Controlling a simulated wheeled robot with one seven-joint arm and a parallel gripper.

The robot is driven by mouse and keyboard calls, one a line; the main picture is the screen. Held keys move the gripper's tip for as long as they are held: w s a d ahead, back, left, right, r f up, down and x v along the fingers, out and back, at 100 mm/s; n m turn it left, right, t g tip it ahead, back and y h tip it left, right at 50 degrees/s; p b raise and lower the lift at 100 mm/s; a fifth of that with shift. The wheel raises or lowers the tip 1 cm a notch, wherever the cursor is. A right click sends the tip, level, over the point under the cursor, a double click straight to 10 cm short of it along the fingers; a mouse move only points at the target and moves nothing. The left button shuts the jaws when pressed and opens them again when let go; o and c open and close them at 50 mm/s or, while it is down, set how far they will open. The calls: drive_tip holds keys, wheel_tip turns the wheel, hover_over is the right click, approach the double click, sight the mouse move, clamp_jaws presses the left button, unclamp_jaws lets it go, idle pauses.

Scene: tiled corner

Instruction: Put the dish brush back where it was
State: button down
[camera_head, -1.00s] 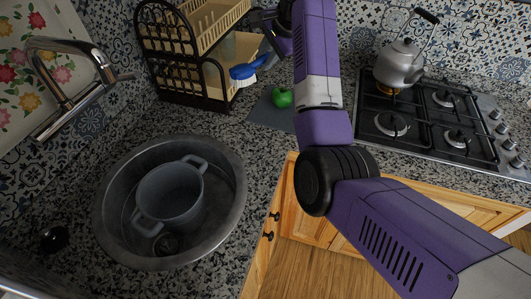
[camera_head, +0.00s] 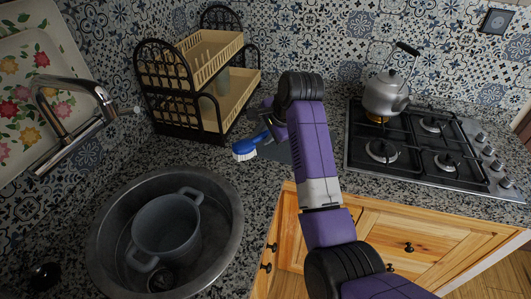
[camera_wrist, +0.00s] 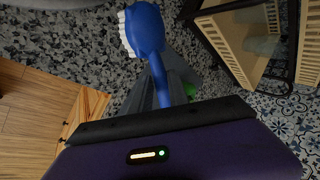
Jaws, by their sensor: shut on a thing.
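The dish brush (camera_head: 249,146) has a blue handle and head with white bristles. It is in front of the dish rack, over the counter, with its bristled end toward the sink. In the wrist view the brush (camera_wrist: 148,30) runs up from my gripper, its head at the top. My gripper (camera_head: 268,122) is shut on the brush handle. In the head view it is partly hidden behind my purple arm. In the wrist view my gripper (camera_wrist: 165,108) shows near the bottom. I cannot tell whether the brush touches the counter.
A two-tier dish rack (camera_head: 218,137) stands behind the brush. The sink (camera_head: 100,236) holds a grey pot (camera_head: 166,232). A kettle (camera_head: 385,95) sits on the stove (camera_head: 350,150) at right.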

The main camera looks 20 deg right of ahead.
drive_tip(key=shift+f+p, duration=0.35)
drive_tip(key=shift+f, duration=3.55)
drive_tip(key=shift+f, duration=0.1)
drive_tip(key=c, duration=1.3)
unclamp_jaws()
drive_tip(key=shift+o, duration=0.2)
drive_tip(key=v, duration=1.2)
drive_tip(key=shift+b, duration=0.35)
drive_tip(key=shift+s, duration=0.1)
